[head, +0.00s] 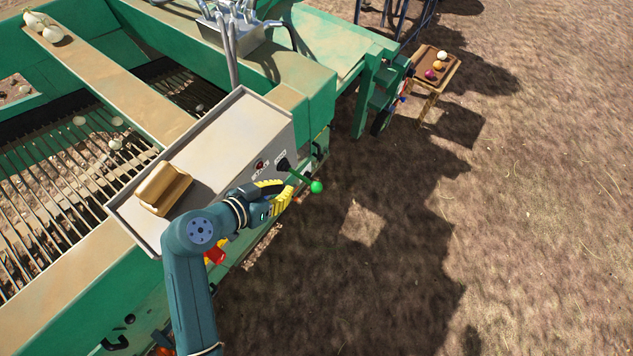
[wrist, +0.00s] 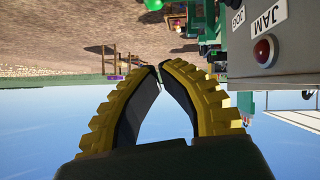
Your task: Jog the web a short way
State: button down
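The web (head: 45,212) is a bed of parallel bars inside the green machine at left in the head view, with a few pale onions and soil on it. A grey control box (head: 222,135) stands on the machine's side. Its face has a red lamp (wrist: 265,51) labelled JAM and, beside it, a JOG label (wrist: 238,17). A lever with a green ball (head: 316,187) sticks out from the box; the ball also shows at the wrist view's top edge (wrist: 153,4). My gripper (head: 288,186) is just short of the lever, its yellow fingertips together and nothing visible between them (wrist: 159,67).
A tan, glove-like object (head: 163,188) lies on top of the box. Two onions (head: 42,27) rest on the far green frame. A small wooden stand (head: 436,74) with a few onions is at upper right. Open soil (head: 520,230) fills the right side.

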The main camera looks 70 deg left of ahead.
jog(key=b, duration=0.1)
send_over(313, 188)
jog(key=f, duration=0.6)
jog(key=shift+s+a, duration=0.1)
jog(key=shift+s, duration=0.1)
jog(key=shift+w+f, duration=0.15)
jog(key=shift+f, duration=0.7)
jog(key=shift+w+f, duration=0.15)
jog(key=shift+f, duration=0.65)
jog(key=shift+f+b, duration=0.1)
jog(key=shift+b, duration=0.25)
